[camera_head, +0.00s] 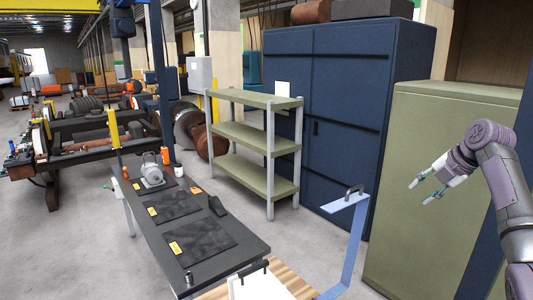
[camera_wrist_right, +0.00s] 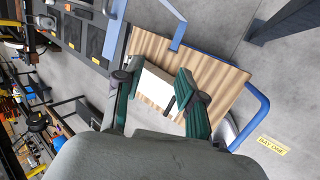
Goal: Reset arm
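My right arm comes in from the right in the head view. Its gripper (camera_head: 424,191) hangs in the air in front of the green cabinet, with its two fingers spread and nothing between them. In the right wrist view the gripper (camera_wrist_right: 155,98) also shows its two green-padded fingers wide apart. A white box-like object (camera_wrist_right: 156,86) on a wooden cart top (camera_wrist_right: 228,78) appears below and beyond the fingers, apart from them. My left arm and gripper are not in view.
A dark workbench (camera_head: 225,252) with black mats and a small grey motor (camera_head: 152,172) stands at centre left. The wooden cart (camera_head: 293,280) with a blue handle (camera_head: 352,240) is at the front. Green shelves (camera_head: 255,138), a blue cabinet (camera_head: 345,100) and a green cabinet (camera_head: 430,190) stand behind.

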